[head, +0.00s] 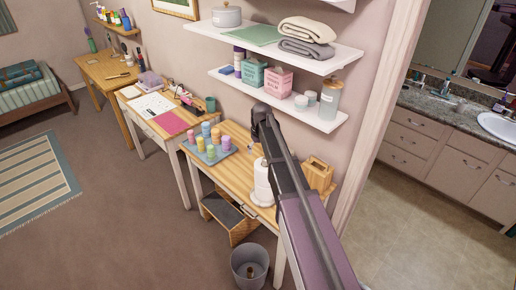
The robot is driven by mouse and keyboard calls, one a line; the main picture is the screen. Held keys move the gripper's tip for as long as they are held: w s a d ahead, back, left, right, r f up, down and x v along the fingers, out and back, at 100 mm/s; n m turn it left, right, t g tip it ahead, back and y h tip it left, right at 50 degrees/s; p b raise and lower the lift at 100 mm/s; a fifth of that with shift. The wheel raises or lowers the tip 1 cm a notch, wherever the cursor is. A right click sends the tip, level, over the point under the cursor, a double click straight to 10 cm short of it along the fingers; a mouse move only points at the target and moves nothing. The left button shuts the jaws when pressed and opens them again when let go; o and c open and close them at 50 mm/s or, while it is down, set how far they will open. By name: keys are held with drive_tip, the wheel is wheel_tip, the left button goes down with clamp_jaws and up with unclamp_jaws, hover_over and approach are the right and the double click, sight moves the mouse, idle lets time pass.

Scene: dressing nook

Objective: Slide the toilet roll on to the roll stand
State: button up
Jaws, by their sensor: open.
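A white roll-like cylinder (262,182) stands upright near the front right of the wooden table, partly covered by my arm. I take it for the toilet roll. I cannot tell whether it sits on the roll stand or on the tabletop; no separate stand can be made out. My gripper (258,137) is at the far end of my dark arm, above the table and just behind and above the white cylinder. It is open and looks empty; its fingers are small and hard to make out.
A tray of colourful jars (209,154) stands left on the table (232,172). A wooden box (319,174) stands right, beside my arm. Shelves (276,96) with tins overhang the back. A grey bin (250,265) stands on the floor in front.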

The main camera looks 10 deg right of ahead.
wheel_tip(320, 180, up, 8)
drive_tip(key=p, duration=0.7)
idle(1.4)
drive_tip(key=s+f+m+b, duration=0.1)
drive_tip(key=s+f+b, duration=0.3)
drive_tip(key=s, duration=0.5)
drive_tip(key=s+d+f+m+b, duration=0.1)
drive_tip(key=s+f+b, duration=0.2)
drive_tip(key=s, duration=0.6)
drive_tip(key=s+d+f+m+g+b, duration=0.1)
drive_tip(key=s+f+b, duration=0.3)
drive_tip(key=s, duration=0.6)
drive_tip(key=shift+d+f+h+b, duration=0.2)
drive_tip(key=shift+f+h+b, duration=0.1)
drive_tip(key=shift+f, duration=0.25)
drive_tip(key=c, duration=0.4)
